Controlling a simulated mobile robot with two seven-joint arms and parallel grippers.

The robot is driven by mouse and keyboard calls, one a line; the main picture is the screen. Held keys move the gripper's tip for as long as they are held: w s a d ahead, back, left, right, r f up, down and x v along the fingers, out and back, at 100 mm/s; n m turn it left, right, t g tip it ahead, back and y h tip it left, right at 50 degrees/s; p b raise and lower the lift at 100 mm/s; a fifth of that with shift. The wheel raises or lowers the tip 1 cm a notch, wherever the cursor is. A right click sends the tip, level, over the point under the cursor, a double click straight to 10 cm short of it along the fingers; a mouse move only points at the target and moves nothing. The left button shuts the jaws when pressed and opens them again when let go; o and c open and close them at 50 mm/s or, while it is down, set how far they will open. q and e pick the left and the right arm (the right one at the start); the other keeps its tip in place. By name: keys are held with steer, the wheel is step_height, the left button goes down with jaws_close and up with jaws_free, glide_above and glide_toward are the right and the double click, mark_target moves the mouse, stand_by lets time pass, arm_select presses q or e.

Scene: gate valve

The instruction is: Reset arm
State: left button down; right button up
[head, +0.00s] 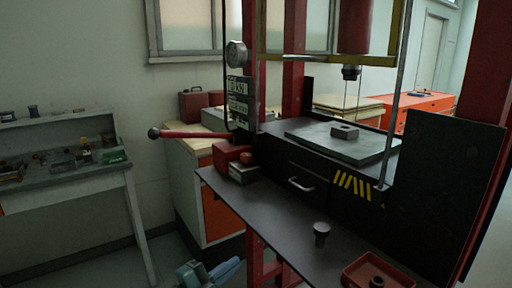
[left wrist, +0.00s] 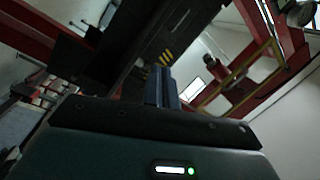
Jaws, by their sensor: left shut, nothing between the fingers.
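My left gripper (head: 228,267) is low in the head view, left of the press's front shelf, below its level in the picture. In the left wrist view its fingers (left wrist: 161,86) are together with nothing between them. They point toward the dark press body. A red lever arm (head: 190,134) with a black ball end sticks out to the left from the press, roughly level. It is apart from my gripper. My right gripper is not in view.
The red-framed press holds a metal plate (head: 340,140) with a small block (head: 344,131). Its dark shelf (head: 270,208) carries a small dark cup (head: 321,233) and a red tray (head: 362,262). A cluttered workbench (head: 70,178) stands at the left. Floor shows between them.

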arm_select(q)
steer(key=s+a+f+n+g+y, duration=0.1)
steer(key=s+a+f+n+y, duration=0.3)
steer(key=s+f+n, duration=0.5)
steer(key=s+a+f+n+g+y, duration=0.1)
steer(key=s+a+f+n+y, duration=0.3)
steer(key=s+f+n, duration=0.5)
steer(key=s+y+p, duration=0.1)
steer(key=s+y, duration=0.1)
steer(key=s, duration=0.3)
steer(key=shift+a+f+n+g, duration=0.2)
steer(key=shift+a+n+g, duration=0.1)
steer(key=shift+n, duration=0.1)
